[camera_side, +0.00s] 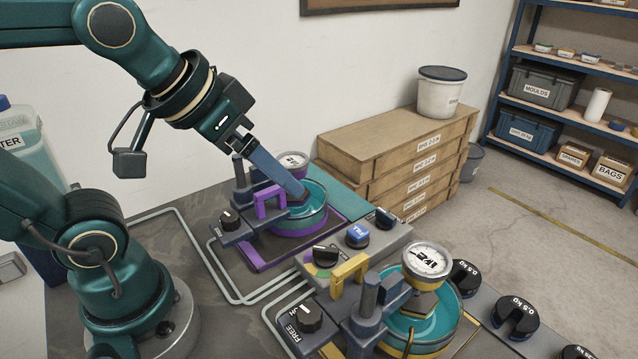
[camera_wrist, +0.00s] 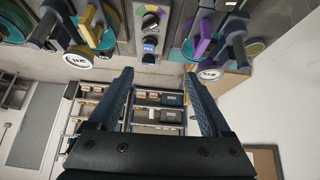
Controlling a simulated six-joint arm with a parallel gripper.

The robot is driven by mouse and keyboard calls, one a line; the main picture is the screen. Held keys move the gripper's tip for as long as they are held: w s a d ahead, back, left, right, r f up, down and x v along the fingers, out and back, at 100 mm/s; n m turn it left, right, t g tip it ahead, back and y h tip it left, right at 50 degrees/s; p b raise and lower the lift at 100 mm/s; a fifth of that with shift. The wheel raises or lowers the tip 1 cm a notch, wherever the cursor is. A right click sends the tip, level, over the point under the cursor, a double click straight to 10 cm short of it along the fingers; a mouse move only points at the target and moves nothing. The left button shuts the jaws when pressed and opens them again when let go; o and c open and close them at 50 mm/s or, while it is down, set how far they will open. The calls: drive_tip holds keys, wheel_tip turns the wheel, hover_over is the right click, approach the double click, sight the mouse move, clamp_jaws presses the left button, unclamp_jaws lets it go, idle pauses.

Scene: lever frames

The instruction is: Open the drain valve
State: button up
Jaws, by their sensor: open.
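A grey control box (camera_side: 395,240) sits between two lever stations. It carries a dark selector knob (camera_side: 324,256) on a green and purple dial, a blue FILL button (camera_side: 357,235) and a dark blue knob (camera_side: 384,216). No readable label says drain, so I cannot tell which control is the drain valve. The wrist view shows the selector knob (camera_wrist: 150,21) and blue button (camera_wrist: 150,45) near its top edge. My gripper (camera_side: 299,190) points down right, its long blue fingers appearing over the purple-rimmed station. In the wrist view my gripper (camera_wrist: 158,76) is open, with nothing between the fingers.
The purple station (camera_side: 300,222) is left of the box, with a purple handle (camera_side: 270,202). The yellow station (camera_side: 440,322) is nearer, with a yellow handle (camera_side: 349,273) and gauge (camera_side: 427,260). Black weights (camera_side: 517,315) lie at right. Wooden drawers (camera_side: 395,160) stand behind.

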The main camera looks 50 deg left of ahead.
drive_tip(key=w+r, duration=0.2)
drive_tip(key=w, duration=0.6)
drive_tip(key=g, duration=0.1)
approach(386, 213)
wheel_tip(386, 213, up, 2)
drive_tip(key=w, duration=0.2)
drive_tip(key=shift+g, duration=0.8)
drive_tip(key=x, duration=0.5)
drive_tip(key=s+x, duration=0.1)
drive_tip(key=x, duration=0.2)
drive_tip(key=shift+s+f, duration=0.1)
drive_tip(key=shift+f, duration=0.1)
drive_tip(key=shift+x, duration=0.85)
clamp_jaws()
drive_tip(key=shift+m, duration=0.3)
